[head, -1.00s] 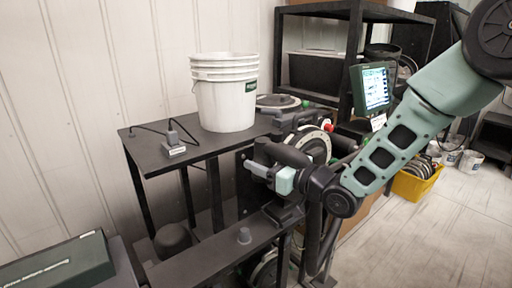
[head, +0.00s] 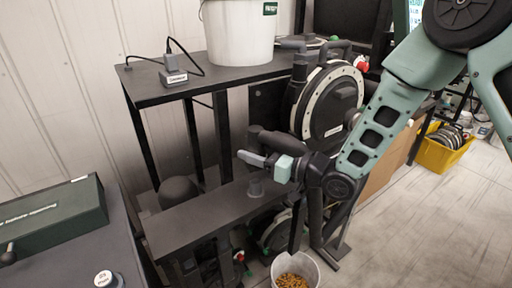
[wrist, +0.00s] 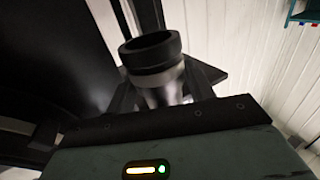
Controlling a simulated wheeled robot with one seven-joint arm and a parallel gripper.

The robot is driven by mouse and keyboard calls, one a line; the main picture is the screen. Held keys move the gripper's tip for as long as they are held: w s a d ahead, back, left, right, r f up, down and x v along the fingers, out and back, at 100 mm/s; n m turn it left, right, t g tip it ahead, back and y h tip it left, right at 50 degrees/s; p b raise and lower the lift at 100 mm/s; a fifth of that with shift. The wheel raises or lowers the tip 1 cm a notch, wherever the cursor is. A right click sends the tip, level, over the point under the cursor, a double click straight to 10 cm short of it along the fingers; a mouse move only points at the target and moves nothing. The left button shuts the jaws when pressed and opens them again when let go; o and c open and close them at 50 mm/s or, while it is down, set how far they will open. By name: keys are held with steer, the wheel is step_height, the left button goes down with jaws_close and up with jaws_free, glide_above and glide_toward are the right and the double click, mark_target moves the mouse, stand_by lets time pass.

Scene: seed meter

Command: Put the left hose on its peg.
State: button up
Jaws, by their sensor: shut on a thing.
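A short grey peg (head: 256,186) stands up from the bench (head: 195,215), just below the gripper in the picture. I cannot tell the height gap between them. Which hose is held cannot be told.
A round seed meter (head: 332,102) with a pale ring stands behind the gripper. A white bucket (head: 240,35) and a small grey box (head: 173,77) are on the black table (head: 205,85). A pail of yellow seed (head: 296,264) stands below. A green case (head: 50,215) is at left.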

steer(key=b, duration=0.2)
glide_above(258, 182)
steer(key=shift+w+a+f, duration=0.1)
steer(key=shift+f, duration=0.95)
steer(key=shift+a+f, duration=0.1)
steer(key=shift+f, duration=0.9)
steer(key=shift+f+b, duration=2.1)
steer(key=shift+f, duration=0.05)
steer(key=shift+f+b, duration=0.5)
steer(key=shift+b, duration=0.15)
steer(key=o, duration=1.2)
steer(key=shift+d, duration=0.15)
steer(key=b+v, duration=0.2)
steer(key=v, duration=1.5)
